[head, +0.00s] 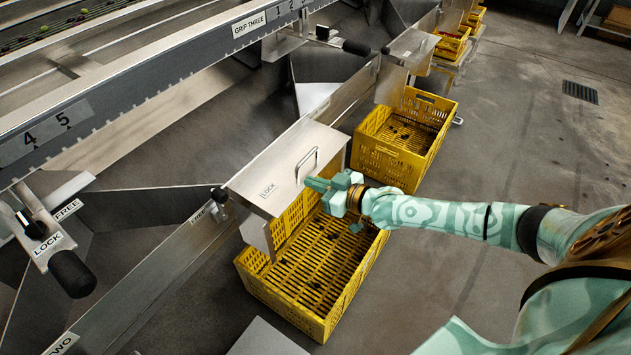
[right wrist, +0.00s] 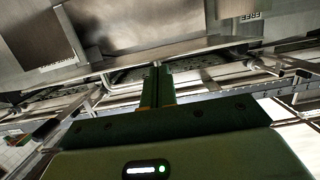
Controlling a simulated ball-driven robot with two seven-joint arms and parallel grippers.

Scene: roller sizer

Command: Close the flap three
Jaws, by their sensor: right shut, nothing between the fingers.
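A grey metal flap (head: 282,165) with a bar handle (head: 307,163) juts out over a yellow crate in the middle of the head view. It has a LOCK label, and the label on the rail beside it is too small to read surely. My right gripper (head: 318,184) is shut and empty, just beside the flap's outer edge near the handle. Whether it touches the flap I cannot tell. Its shut fingers show in the right wrist view (right wrist: 157,85) below a metal panel. My left gripper is not in view.
The yellow crate (head: 318,318) under the flap holds a few small dark items. Another yellow crate (head: 433,105) stands behind it. A black-handled lever (head: 72,272) is at the left and another (head: 352,46) at the top.

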